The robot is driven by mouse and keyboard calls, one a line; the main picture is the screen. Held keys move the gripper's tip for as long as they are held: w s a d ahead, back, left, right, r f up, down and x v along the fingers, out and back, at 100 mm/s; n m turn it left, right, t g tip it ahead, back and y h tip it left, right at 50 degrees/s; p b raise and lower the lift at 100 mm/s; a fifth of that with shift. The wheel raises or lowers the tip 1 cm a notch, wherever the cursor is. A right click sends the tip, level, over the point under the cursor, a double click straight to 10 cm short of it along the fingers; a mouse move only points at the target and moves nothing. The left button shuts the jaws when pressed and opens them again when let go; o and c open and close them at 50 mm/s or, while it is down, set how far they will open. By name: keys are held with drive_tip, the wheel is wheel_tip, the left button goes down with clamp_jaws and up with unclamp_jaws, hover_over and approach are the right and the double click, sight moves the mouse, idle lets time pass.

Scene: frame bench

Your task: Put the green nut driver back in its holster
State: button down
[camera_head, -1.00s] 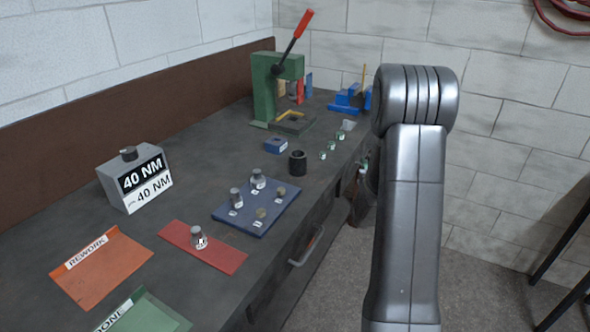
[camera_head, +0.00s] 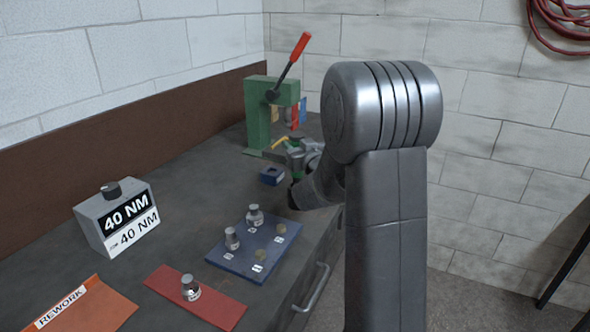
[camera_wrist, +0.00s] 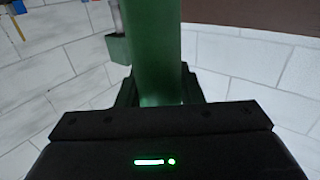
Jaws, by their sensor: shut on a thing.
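My gripper (camera_head: 300,155) is over the far part of the bench, near the green press, and partly hidden by my arm. In the wrist view, my gripper (camera_wrist: 160,95) is shut on a green upright bar, which I take to be the green nut driver (camera_wrist: 160,70). Its upper end runs out of the picture, and its lower end is hidden by the gripper body. The holster does not show clearly in either view now; my arm covers the far right end of the bench.
A green press (camera_head: 257,115) with a red lever stands at the back. A blue block (camera_head: 272,176), a blue tray (camera_head: 232,262) with weight-like pieces, a red mat (camera_head: 165,280), an orange REWORK mat (camera_head: 105,312) and a 40 NM box (camera_head: 92,222) are on the bench.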

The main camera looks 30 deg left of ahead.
drive_tip(key=shift+f, duration=2.4)
drive_tip(key=shift+f, duration=0.2)
drive_tip(key=c, duration=1)
unclamp_jaws()
drive_tip(key=shift+r, duration=0.2)
drive_tip(key=shift+s+d+f, duration=0.15)
drive_tip(key=shift+s+d, duration=0.05)
drive_tip(key=shift+d, duration=0.15)
drive_tip(key=b+v, duration=0.2)
drive_tip(key=v, duration=0.9)
drive_tip(key=shift+s+d, duration=0.1)
drive_tip(key=shift+d, duration=0.05)
